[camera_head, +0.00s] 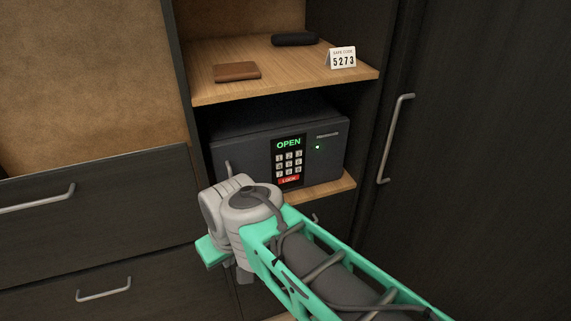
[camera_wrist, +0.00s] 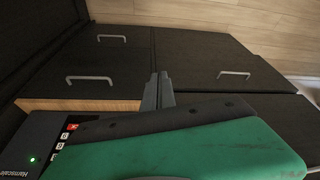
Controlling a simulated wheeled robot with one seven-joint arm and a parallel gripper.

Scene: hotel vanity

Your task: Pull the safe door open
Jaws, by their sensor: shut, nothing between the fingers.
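The dark safe (camera_head: 235,141) sits on the lower shelf of the cabinet in the head view. Its door looks flush with the body. The keypad (camera_head: 288,162) display reads "OPEN" in green, and a small green light glows to its right. A slim grey handle (camera_head: 228,168) shows at the door's left side, partly covered by my wrist. The safe front (camera_wrist: 22,150) also shows at the lower left of the wrist view, with its keypad partly hidden. My gripper (camera_wrist: 158,78) is shut and empty, beside the safe front. My arm hides its fingers in the head view.
Drawers with bar handles (camera_head: 104,290) are at left and below. A tall dark door (camera_head: 480,160) stands at right.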

